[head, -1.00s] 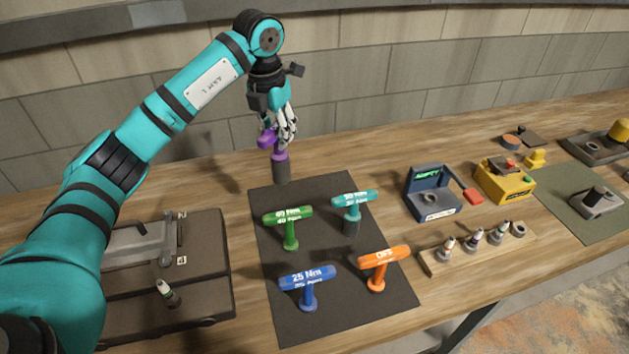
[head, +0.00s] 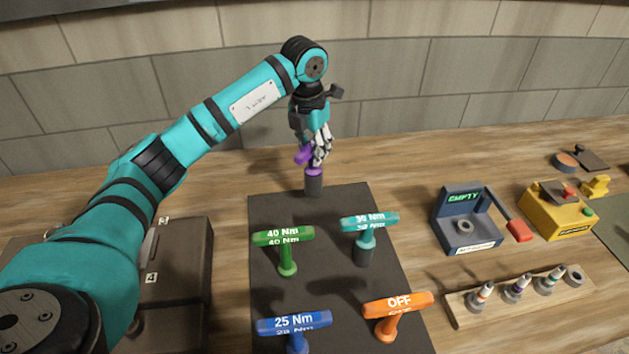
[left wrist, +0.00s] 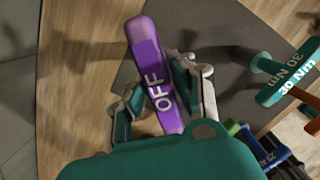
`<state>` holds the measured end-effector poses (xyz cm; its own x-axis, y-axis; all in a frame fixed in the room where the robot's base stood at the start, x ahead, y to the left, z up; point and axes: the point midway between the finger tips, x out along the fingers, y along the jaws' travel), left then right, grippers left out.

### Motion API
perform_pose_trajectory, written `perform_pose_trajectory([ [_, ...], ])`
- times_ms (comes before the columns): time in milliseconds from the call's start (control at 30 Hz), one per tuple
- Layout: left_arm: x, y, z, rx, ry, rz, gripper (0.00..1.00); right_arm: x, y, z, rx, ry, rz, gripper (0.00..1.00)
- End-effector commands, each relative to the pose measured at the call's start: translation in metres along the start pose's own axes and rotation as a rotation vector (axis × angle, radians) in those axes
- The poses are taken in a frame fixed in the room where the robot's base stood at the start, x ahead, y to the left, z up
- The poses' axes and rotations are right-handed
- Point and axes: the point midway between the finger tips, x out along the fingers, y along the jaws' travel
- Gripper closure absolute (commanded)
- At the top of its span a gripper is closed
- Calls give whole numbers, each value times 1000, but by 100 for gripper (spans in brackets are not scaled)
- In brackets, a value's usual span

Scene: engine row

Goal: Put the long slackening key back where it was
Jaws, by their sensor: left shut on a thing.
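The purple key marked OFF, with a long dark socket (head: 313,185), is in my left gripper (head: 318,148), which is shut on its handle. The key is upright at the back edge of the dark mat (head: 262,210); whether its socket touches the mat I cannot tell. In the left wrist view the purple handle (left wrist: 150,60) lies between the fingers (left wrist: 162,95). On the mat stand a green 40 Nm key (head: 285,240), a teal 30 Nm key (head: 368,225), a blue 25 Nm key (head: 294,325) and an orange OFF key (head: 398,306). My right gripper is not in view.
A dark case (head: 190,270) lies left of the mat, partly behind my arm. Bare wood lies behind the mat.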

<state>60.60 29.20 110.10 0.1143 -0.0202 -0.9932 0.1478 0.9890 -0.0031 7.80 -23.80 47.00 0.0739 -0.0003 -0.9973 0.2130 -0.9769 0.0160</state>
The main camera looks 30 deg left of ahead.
Motion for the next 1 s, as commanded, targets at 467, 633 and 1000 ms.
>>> perform_pose_trajectory([
  [467, 48, 0, -6, -1, -1, -1, 100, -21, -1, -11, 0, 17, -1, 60],
  [633, 61, 1, -6, 0, -5, -1, 100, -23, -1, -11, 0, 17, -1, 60],
  [1000, 65, 1, -8, 0, -2, 0, 68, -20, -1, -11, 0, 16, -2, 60],
])
